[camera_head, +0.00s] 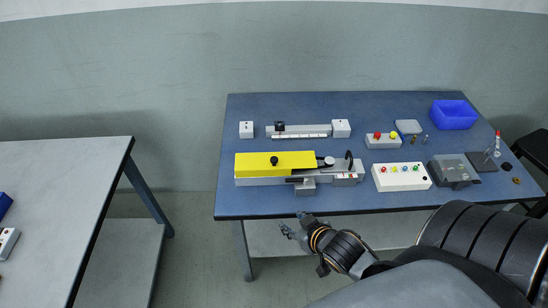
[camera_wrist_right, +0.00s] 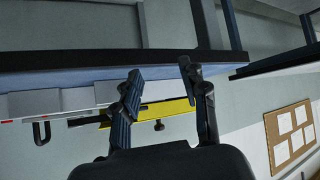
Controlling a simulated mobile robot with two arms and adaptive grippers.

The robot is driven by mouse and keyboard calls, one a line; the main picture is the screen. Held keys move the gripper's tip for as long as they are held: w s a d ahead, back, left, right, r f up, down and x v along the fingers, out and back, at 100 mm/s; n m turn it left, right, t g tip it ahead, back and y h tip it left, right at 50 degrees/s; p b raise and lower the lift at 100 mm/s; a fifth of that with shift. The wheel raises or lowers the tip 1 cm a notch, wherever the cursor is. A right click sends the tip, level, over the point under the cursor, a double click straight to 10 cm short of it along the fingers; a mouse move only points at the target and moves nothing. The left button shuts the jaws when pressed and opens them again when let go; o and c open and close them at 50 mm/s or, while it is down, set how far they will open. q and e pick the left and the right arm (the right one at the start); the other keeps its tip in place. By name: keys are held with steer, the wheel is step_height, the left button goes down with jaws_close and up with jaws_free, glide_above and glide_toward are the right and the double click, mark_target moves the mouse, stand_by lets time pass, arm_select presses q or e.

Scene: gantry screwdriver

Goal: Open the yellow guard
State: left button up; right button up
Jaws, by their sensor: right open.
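The yellow guard (camera_head: 262,163) is a long yellow cover with a black knob (camera_head: 274,160) on top. It lies along a grey device on the left part of the blue table and looks lowered. In the right wrist view the guard (camera_wrist_right: 172,108) shows sideways, beyond the fingers and partly hidden by them, with its knob (camera_wrist_right: 159,126) in view. My right gripper (camera_head: 292,231) is in front of the table's front edge, apart from the guard. Its two fingers (camera_wrist_right: 158,73) are spread, with nothing between them. My left gripper is not in view.
The blue table (camera_head: 400,205) also holds a white button box (camera_head: 401,177), a small box with red and yellow buttons (camera_head: 383,140), a dark grey device (camera_head: 452,171) and a blue bin (camera_head: 455,114). Another table (camera_head: 70,190) stands at left, with a gap between.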

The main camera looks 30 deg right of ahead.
mark_target(277, 161)
steer(key=w+d+r+t, duration=0.2)
steer(key=d+t, duration=0.1)
steer(key=w+d+r+t+y, duration=0.1)
steer(key=shift+w+d+r, duration=0.1)
steer(key=shift+d+r, duration=0.15)
steer(key=shift+d, duration=0.15)
step_height(277, 161, up, 5)
steer(key=d+n+t+y, duration=0.2)
steer(key=d+t+y, duration=0.1)
steer(key=t+y, duration=0.1)
steer(key=x, duration=0.4)
steer(key=p+x, duration=0.1)
steer(key=x, duration=0.8)
steer(key=shift+w+a+f, duration=0.15)
steer(key=shift+f, duration=0.15)
jaws_close()
